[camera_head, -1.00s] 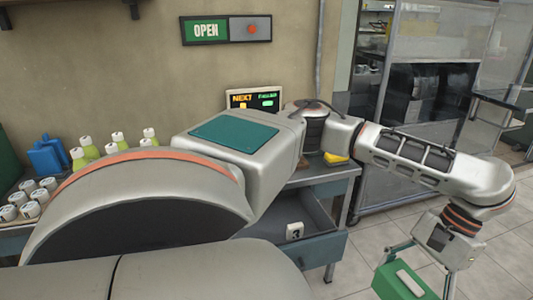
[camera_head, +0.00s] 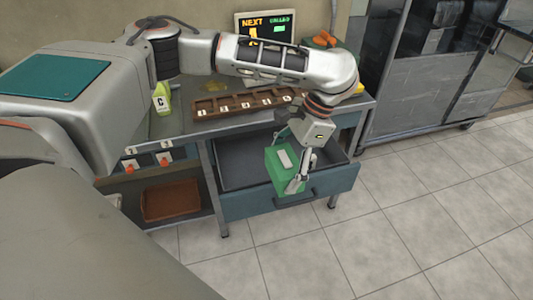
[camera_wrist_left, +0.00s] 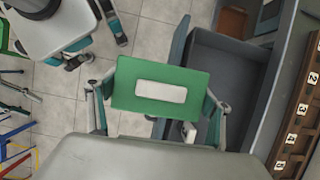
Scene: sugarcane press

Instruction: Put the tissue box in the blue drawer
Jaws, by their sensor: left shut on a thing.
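The tissue box (camera_head: 279,162) is a green block with a white slot on top. It also shows in the left wrist view (camera_wrist_left: 133,78). My left gripper (camera_head: 294,172) is shut on it, with a finger on either side of the box in the left wrist view (camera_wrist_left: 160,104). The blue drawer (camera_head: 243,205) is pulled out below the counter, with a dark grey inside (camera_wrist_left: 222,62). The held box is at the drawer's front edge; in the left wrist view it overlaps the front panel and partly the floor.
A brown numbered tray (camera_head: 236,104), a yellow-green bottle (camera_head: 162,100) and a lit display (camera_head: 266,30) stand on the counter. A brown bin (camera_head: 170,202) sits on the shelf left of the drawer. Tiled floor in front is free.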

